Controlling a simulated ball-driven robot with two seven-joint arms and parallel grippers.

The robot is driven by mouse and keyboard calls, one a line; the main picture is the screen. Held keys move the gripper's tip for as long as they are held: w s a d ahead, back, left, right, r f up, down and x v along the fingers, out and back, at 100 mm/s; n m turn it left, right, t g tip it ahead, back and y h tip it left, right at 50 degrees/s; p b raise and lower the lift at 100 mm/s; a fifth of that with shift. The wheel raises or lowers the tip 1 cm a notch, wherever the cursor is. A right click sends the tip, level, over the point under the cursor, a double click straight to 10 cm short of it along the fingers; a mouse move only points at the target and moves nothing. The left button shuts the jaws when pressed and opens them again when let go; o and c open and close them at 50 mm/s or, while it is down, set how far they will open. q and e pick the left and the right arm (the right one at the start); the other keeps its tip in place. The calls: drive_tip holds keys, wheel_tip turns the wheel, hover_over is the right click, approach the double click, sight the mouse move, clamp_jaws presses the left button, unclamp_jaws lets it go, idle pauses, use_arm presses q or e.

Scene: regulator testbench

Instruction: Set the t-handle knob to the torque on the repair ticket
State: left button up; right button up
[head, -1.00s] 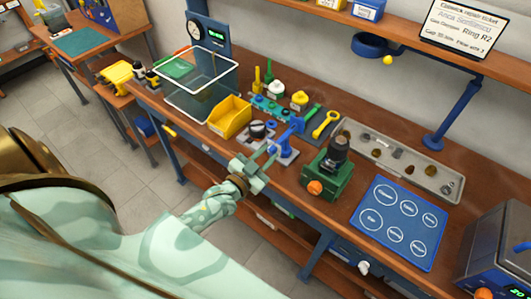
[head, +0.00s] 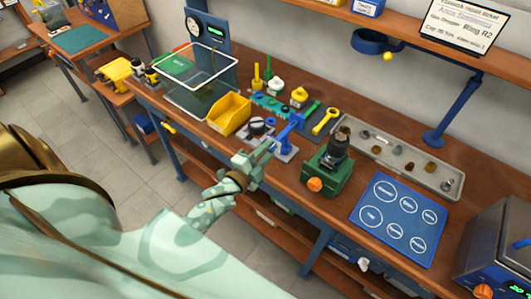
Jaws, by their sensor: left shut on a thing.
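A blue tool on a small grey base (head: 286,155) stands near the bench's front edge, with a blue T-shaped handle (head: 290,122) on it. I take this as the t-handle knob. My left gripper (head: 268,150) reaches in from the front left and is shut at the blue tool's left side. The fingers partly cover the contact, so the exact grip is hard to see. The repair ticket (head: 466,20) is on a board at the upper right. My right gripper is not in view.
A yellow bin (head: 229,114) and a clear tank (head: 200,92) stand left. A green vise with an orange knob (head: 315,184) is close on the right. A dark round dial (head: 257,126) sits behind the gripper.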

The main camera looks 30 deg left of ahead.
use_arm(q)
drive_tip(key=m+b, duration=0.1)
drive_tip(key=m, duration=0.1)
drive_tip(key=shift+f+m, duration=0.15)
drive_tip(key=shift+m, duration=0.25)
drive_tip(key=m+b, duration=0.1)
drive_tip(key=m, duration=0.2)
drive_tip(key=shift+m+b, duration=0.3)
drive_tip(key=m+b, duration=0.1)
drive_tip(key=m, duration=0.2)
drive_tip(key=shift+b, duration=0.35)
drive_tip(key=shift+m+b, duration=0.65)
drive_tip(key=shift+m, duration=0.85)
drive_tip(key=o, duration=1)
drive_tip(key=shift+s, duration=0.1)
